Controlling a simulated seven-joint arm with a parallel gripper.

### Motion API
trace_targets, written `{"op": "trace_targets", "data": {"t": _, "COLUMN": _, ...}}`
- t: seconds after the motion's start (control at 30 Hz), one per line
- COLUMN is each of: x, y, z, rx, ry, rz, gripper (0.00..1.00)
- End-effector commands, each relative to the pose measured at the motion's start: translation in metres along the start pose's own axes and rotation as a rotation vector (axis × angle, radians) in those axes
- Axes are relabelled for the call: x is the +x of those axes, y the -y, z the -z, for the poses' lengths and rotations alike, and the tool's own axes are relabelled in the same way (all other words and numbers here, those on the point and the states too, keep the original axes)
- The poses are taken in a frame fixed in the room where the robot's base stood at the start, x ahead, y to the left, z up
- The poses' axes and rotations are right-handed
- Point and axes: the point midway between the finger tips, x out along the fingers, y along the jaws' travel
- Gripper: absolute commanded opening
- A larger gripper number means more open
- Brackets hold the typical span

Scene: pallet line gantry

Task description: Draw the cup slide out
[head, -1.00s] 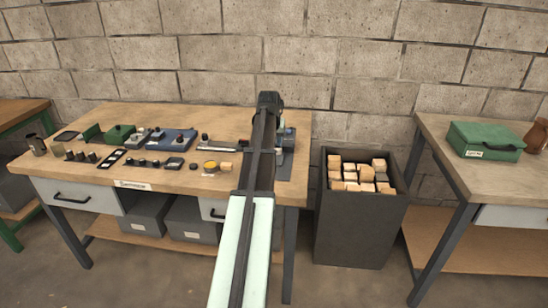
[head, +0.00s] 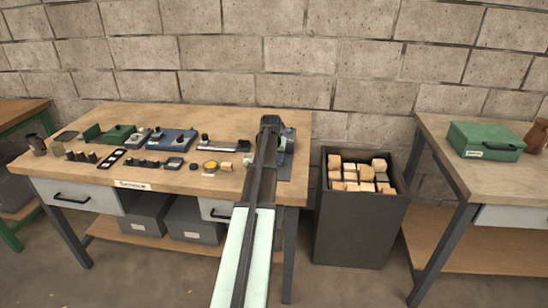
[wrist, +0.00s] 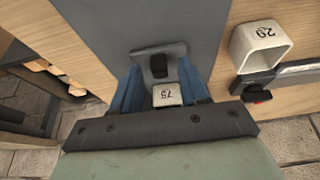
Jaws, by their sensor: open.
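In the wrist view, the blue fingers of my gripper (wrist: 163,84) are open, one on each side of a small pale metal block marked 75 (wrist: 167,95). A black knob (wrist: 158,66) stands just beyond that block, on a grey bracket (wrist: 150,50). I cannot tell whether the fingers touch either one. To the right, a pale square cup marked 29 (wrist: 261,45) stands at a metal rail (wrist: 300,70). I cannot tell which of these parts is the cup slide. In the head view, my arm hides the fingertips and most of this fixture.
The wooden workbench (head: 110,180) holds several small fixtures on its left, including a blue one (head: 172,140) and a green one (head: 119,134). A dark bin of wooden blocks (head: 358,230) stands right of the bench. A green case (head: 486,141) lies on the right table.

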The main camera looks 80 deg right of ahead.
Motion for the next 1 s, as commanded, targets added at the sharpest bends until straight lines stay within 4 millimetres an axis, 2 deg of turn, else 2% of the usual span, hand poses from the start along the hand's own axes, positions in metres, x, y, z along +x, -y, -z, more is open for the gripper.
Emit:
{"op": "trace_targets", "data": {"t": 0.13, "x": -0.0001, "y": 0.0000, "z": 0.0000, "rx": 0.000, "ry": 0.000, "rz": 0.000, "gripper": 0.45}}
{"op": "trace_targets", "data": {"t": 0.6, "x": -0.0002, "y": 0.0000, "z": -0.0001, "rx": 0.000, "ry": 0.001, "rz": 0.000, "gripper": 0.00}}
{"op": "trace_targets", "data": {"t": 1.0, "x": -0.0003, "y": 0.0000, "z": -0.0002, "rx": 0.000, "ry": 0.001, "rz": 0.000, "gripper": 0.00}}
